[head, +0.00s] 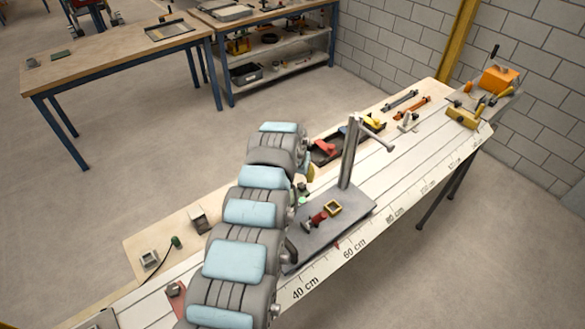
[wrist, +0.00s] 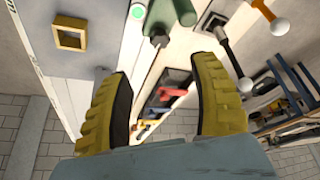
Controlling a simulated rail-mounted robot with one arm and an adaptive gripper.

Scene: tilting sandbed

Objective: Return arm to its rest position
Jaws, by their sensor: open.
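My arm (head: 238,258) rises from the bottom of the head view along the left part of the long bench, its far end over the bench's back side. My gripper (wrist: 163,68) shows two yellow ribbed fingers spread wide apart in the wrist view, with nothing held between them. In the head view only a bit of yellow finger shows beside the arm's end; the rest is hidden. The gripper is above the bench surface and appears apart from the things below it.
A grey plate (head: 350,213) with an upright post (head: 350,155) stands right of my arm. It bears a yellow square frame (head: 333,208) and a red part (head: 318,218). A dark tray (head: 326,152) lies behind. Orange and yellow equipment (head: 499,79) stands at the far end. A workbench (head: 110,62) is at back left.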

